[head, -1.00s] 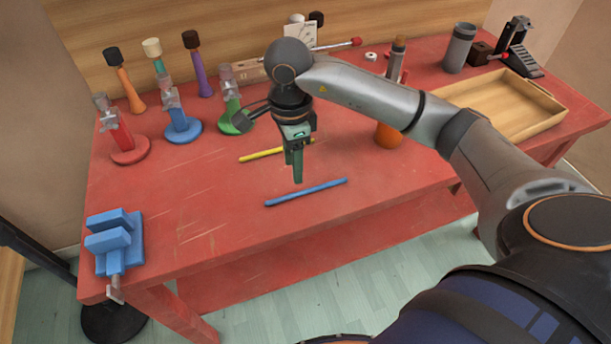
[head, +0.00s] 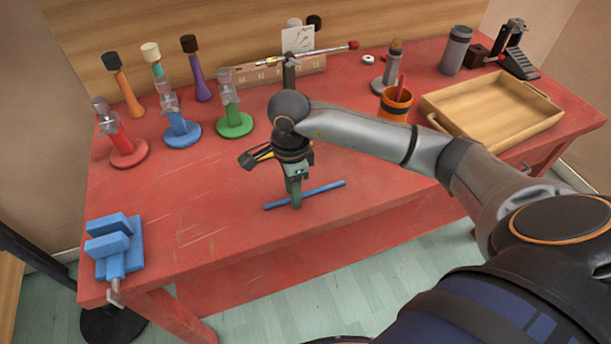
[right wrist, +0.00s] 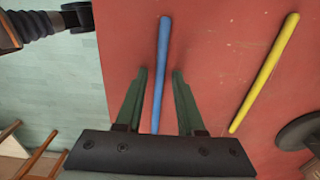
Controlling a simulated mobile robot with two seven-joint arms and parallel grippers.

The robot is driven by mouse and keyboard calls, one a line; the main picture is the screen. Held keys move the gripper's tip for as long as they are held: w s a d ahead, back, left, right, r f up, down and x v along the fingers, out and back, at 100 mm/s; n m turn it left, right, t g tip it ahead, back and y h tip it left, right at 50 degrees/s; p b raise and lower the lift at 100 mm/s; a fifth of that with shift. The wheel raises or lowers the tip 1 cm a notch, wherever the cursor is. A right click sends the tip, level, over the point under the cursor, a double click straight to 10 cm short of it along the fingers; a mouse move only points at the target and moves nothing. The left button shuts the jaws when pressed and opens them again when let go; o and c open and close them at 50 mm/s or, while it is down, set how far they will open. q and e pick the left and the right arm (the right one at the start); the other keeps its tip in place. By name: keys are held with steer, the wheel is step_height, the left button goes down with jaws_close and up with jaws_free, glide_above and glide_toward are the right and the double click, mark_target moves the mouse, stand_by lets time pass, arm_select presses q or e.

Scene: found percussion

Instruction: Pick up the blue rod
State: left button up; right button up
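The blue rod (head: 322,190) lies flat on the red table near its front edge. It also shows in the right wrist view (right wrist: 161,75), running between the two fingers. My right gripper (head: 296,203) is lowered over the rod's middle. In the right wrist view the gripper (right wrist: 160,78) is open, with a finger on each side of the rod and a gap on both sides. Whether the fingertips touch the table is unclear. My left gripper is not in view.
A yellow rod (right wrist: 265,72) lies beside the blue one. Red, blue and green stands (head: 233,120) are at the back left. A blue vise (head: 115,245) is at the front left. An orange cup (head: 395,104) and a wooden tray (head: 492,105) are to the right.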

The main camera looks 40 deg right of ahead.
jaws_close()
stand_by(0.7)
